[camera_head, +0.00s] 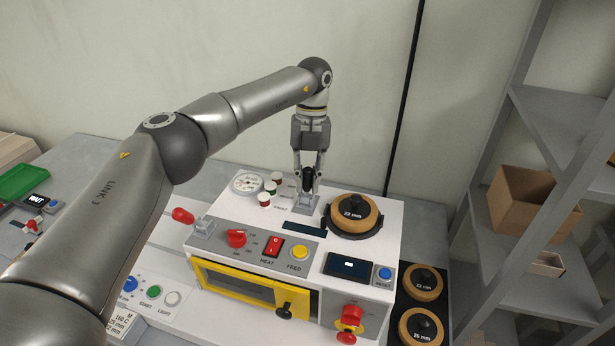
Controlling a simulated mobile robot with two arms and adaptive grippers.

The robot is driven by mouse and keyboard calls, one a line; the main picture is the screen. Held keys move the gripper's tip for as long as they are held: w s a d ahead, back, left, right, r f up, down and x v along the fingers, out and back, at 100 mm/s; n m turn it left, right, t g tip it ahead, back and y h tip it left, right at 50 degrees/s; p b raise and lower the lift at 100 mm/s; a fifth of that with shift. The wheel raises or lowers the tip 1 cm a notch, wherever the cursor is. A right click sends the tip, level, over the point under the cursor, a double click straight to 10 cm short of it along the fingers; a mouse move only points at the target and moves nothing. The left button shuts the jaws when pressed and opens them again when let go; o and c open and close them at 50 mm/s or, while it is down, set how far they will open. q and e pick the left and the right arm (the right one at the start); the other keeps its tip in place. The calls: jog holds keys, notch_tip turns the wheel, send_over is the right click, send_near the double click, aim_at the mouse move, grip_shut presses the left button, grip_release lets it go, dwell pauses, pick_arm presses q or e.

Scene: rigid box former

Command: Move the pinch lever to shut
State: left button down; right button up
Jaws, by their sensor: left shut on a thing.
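My left gripper (307,192) points straight down at the back of the white machine (388,230), left of the round 22 mm tan ring (353,213). It is shut on a dark lever handle (308,179) that stands above a small grey bracket (307,204). The fingers hide much of the handle, so its exact tilt is hard to tell. A second lever with a red knob (182,216) sticks out to the left from another grey bracket (203,229). I cannot read a label that says which is the pinch lever. My right gripper is not in view.
A round gauge (247,182) and several small red, white and green lamps stand close left of the gripper. The front has a red knob (236,239), switches and a yellow-framed door (213,283). Spare tan rings (422,282) lie right. A grey shelf (470,240) stands far right.

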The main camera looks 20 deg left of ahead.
pick_arm(q)
jog(key=c, duration=1.3)
grip_release()
jog(key=shift+v, duration=3.8)
